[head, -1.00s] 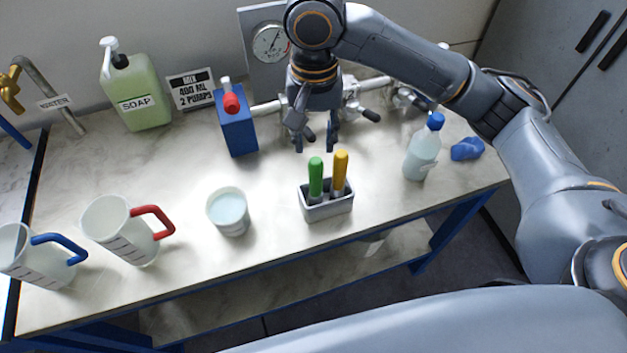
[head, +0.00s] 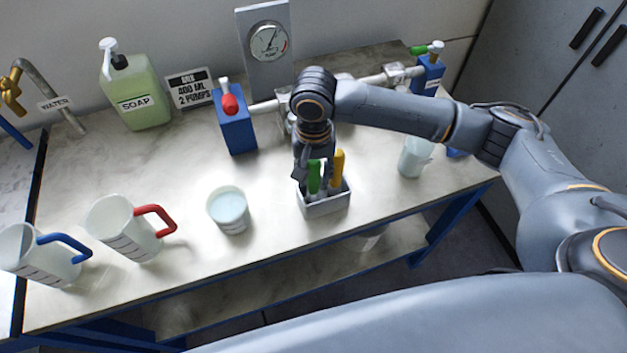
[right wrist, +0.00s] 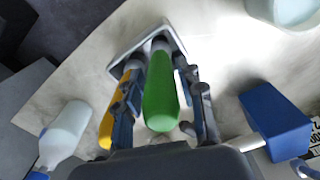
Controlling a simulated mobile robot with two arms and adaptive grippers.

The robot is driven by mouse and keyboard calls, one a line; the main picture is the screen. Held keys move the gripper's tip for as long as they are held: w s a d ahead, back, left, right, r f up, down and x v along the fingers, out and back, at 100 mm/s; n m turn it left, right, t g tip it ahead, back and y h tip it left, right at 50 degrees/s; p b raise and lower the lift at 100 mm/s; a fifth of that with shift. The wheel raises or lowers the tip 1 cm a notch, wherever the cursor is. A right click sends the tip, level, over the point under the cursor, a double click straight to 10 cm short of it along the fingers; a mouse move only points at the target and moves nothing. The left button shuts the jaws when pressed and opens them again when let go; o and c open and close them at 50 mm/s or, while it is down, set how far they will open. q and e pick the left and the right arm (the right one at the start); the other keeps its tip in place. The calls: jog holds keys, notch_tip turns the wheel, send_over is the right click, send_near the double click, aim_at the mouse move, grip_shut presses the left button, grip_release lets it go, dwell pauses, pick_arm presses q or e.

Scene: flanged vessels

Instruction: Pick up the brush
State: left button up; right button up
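Two handled tools, one with a green handle (head: 314,176) and one with a yellow handle (head: 338,166), stand in a small grey holder (head: 325,207). Their lower ends are hidden in the holder, so I cannot tell which is the brush. My right gripper (head: 314,182) points down over the holder with its fingers around the green handle. In the right wrist view the green handle (right wrist: 160,95) lies between the open fingers, with a gap at the right finger. The left finger is between the green and the yellow handle (right wrist: 107,125). My left gripper is out of view.
A cup of pale liquid (head: 229,210) stands left of the holder. Jugs with red (head: 125,228) and blue (head: 38,255) handles are farther left. A blue block with a red knob (head: 236,130) and pipe stand behind. A bottle (head: 415,158) is at right, partly hidden by my arm.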

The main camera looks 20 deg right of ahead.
jog(key=shift+c, duration=0.4)
grip_shut()
